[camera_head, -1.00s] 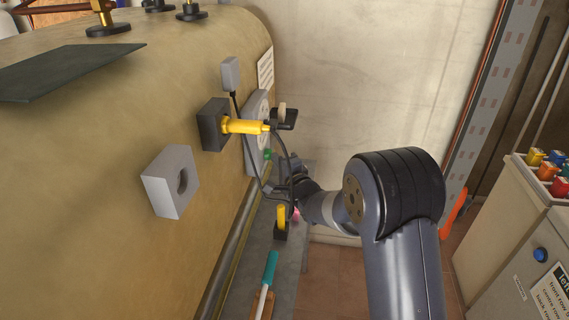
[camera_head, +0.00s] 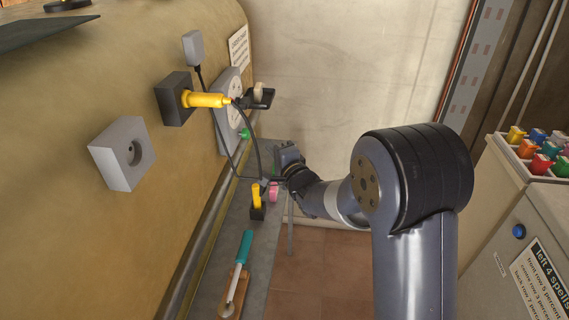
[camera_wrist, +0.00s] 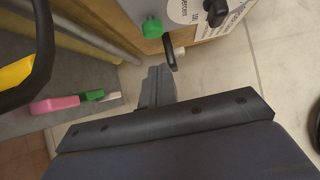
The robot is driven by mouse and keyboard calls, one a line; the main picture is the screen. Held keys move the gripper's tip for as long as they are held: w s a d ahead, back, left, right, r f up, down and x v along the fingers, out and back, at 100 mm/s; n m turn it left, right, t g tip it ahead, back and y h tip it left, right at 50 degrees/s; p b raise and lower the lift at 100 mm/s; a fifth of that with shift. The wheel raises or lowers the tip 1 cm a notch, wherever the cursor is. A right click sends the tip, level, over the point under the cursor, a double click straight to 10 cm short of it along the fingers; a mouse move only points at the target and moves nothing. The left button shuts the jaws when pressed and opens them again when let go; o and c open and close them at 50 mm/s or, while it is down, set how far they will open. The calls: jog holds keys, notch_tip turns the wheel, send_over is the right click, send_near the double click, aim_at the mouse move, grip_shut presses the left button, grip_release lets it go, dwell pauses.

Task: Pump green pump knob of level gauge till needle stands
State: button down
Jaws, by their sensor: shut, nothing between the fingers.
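The level gauge (camera_head: 229,118) is a grey plate on the end part of the tan boiler, seen edge-on in the head view. Its green pump knob (camera_head: 245,133) sticks out low on it and also shows at the top of the wrist view (camera_wrist: 152,28). Beside the knob in the wrist view is a dark lever with a pale tip (camera_wrist: 179,52). My gripper (camera_wrist: 158,82) is shut and empty, its fingertips a little below the knob and apart from it. In the head view my gripper (camera_head: 287,155) is right of the knob. The needle cannot be made out.
A grey ledge (camera_head: 225,225) below holds a teal-handled tool (camera_head: 244,247), a small yellow-handled item (camera_head: 257,197) and a pink piece (camera_head: 274,192). A cabinet (camera_head: 525,225) with coloured knobs stands right.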

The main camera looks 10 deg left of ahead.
jog(key=shift+b+v, duration=0.4)
jog(key=shift+v, duration=2.35)
jog(key=shift+d, duration=0.1)
